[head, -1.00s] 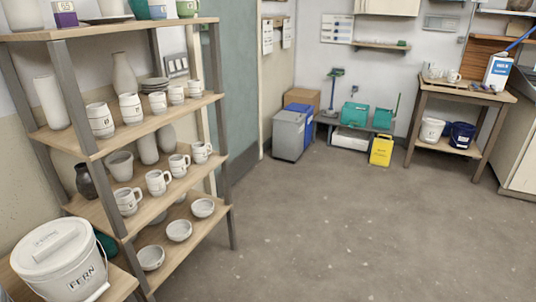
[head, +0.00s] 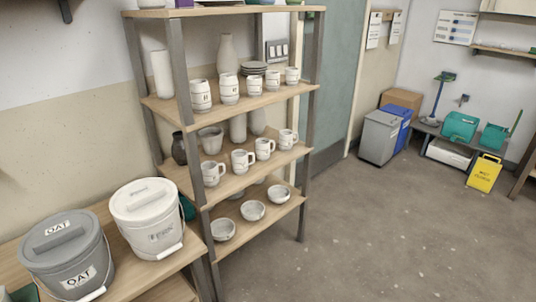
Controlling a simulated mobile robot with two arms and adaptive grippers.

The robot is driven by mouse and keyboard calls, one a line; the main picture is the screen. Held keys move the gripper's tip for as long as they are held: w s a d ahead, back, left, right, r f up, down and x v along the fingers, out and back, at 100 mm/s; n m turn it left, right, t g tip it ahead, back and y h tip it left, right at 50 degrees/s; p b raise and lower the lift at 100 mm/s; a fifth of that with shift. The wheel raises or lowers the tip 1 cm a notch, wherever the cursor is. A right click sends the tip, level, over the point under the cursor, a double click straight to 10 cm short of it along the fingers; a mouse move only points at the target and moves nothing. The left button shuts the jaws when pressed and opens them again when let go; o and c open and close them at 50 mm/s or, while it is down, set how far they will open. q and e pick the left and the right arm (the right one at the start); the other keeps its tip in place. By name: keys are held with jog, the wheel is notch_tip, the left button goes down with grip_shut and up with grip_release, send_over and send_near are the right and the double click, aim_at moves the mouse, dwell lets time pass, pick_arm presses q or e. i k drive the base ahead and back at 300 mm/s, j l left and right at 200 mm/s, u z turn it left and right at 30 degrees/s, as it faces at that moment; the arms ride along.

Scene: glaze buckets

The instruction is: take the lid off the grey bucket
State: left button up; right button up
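The grey bucket (head: 68,278) stands upright on a wooden bench at the lower left. Its grey lid (head: 85,240) is on, with a raised handle bar across the top and an "OAT" label. A second "OAT" label is on the bucket's front, and a wire bail hangs down at the front. A white bucket (head: 150,240) labelled "FERN" stands to its right with its white lid (head: 160,205) on. Neither of my grippers shows in the head view.
The wooden bench (head: 125,270) has a little bare room in front of the buckets. A tall shelf rack (head: 190,185) with mugs, vases and bowls stands just right of them. Open floor (head: 390,230) lies to the right, with bins (head: 380,137) and a yellow sign (head: 484,172) beyond.

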aim_at(61, 237)
jog(key=u, duration=1.5)
